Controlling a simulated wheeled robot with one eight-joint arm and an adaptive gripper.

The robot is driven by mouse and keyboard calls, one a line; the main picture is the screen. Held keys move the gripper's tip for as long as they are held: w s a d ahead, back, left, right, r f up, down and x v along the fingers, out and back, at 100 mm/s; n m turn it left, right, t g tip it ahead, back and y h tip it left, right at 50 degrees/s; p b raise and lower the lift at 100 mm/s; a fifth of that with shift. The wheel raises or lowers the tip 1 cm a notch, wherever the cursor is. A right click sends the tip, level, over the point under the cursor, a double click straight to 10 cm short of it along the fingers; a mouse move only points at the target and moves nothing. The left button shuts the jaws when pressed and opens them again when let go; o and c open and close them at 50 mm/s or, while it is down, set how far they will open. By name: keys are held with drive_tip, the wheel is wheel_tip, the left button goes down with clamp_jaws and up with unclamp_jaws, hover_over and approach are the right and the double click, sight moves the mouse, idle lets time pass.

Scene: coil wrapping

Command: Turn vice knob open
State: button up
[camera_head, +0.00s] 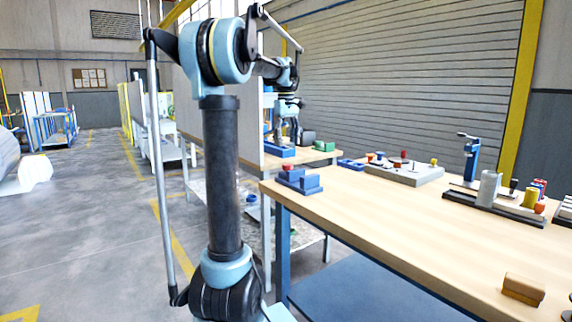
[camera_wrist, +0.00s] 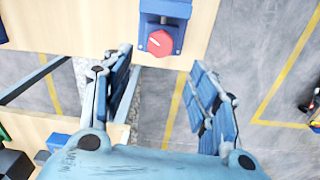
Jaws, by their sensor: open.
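The small blue vice (camera_head: 309,184) sits near the left end of the wooden workbench, with its red round knob (camera_head: 288,167) showing at its left side. In the wrist view the blue vice (camera_wrist: 166,8) is at the top centre, and its red knob (camera_wrist: 160,43) with a pale mark faces my gripper. My gripper (camera_wrist: 158,64) is open and empty. Its two blue fingers are spread left and right, with the knob beyond them and apart from both. In the head view my gripper (camera_head: 286,130) hangs beyond the vice and is partly hidden.
The bench front is mostly clear. Another bench with a green item (camera_head: 324,146) stands behind.

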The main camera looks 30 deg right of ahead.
sight(288, 168)
wheel_tip(288, 168, down, 10)
drive_tip(key=shift+d+r, duration=0.1)
idle(0.4)
drive_tip(key=c, duration=1.1)
